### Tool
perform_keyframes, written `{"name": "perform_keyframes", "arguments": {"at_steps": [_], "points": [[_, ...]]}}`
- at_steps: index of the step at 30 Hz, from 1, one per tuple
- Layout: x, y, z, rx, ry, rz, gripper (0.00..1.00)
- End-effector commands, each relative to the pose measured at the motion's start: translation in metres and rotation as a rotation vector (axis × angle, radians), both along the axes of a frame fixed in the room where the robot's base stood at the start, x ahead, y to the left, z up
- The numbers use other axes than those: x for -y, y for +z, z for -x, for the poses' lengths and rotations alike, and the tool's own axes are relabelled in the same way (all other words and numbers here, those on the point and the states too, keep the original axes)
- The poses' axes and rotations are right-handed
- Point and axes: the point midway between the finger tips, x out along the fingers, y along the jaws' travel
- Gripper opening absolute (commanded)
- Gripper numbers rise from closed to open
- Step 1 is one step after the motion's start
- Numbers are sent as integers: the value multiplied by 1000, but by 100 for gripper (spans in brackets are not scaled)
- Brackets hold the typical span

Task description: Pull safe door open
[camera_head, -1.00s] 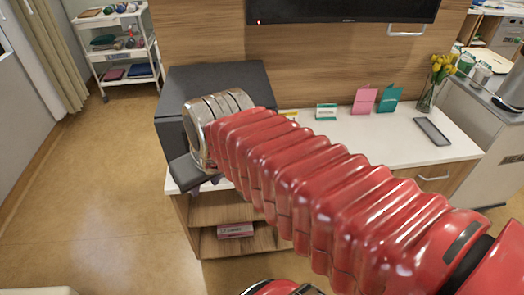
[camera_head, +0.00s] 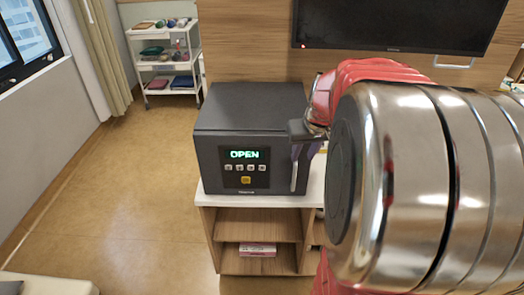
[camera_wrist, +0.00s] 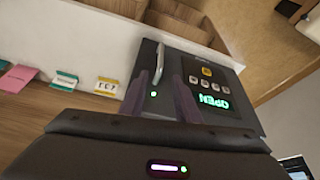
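The dark grey safe (camera_head: 250,110) stands on the left of the white counter. Its door looks shut, and its panel (camera_head: 245,166) glows "OPEN" in green. A silver upright handle (camera_head: 295,172) is at the right side of the door, and it also shows in the wrist view (camera_wrist: 159,63). My gripper (camera_head: 301,152) is at the safe's right front, beside the handle and partly hidden by my arm. In the wrist view, its two purple-grey fingers (camera_wrist: 161,76) are apart, with the handle appearing between their tips. I cannot tell whether they touch it.
Below the counter are open shelves (camera_head: 258,222) with a pink and white box (camera_head: 257,249). A trolley (camera_head: 165,60) stands behind left. Small cards (camera_wrist: 65,80) stand on the counter beside the safe.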

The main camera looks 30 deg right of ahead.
Motion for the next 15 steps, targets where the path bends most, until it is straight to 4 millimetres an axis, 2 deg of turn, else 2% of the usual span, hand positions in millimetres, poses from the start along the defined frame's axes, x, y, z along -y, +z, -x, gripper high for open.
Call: {"name": "perform_keyframes", "arguments": {"at_steps": [8,15], "points": [[0,0,0,0,1,0,30],[2,-15,-5,-2,0,-2,30]]}}
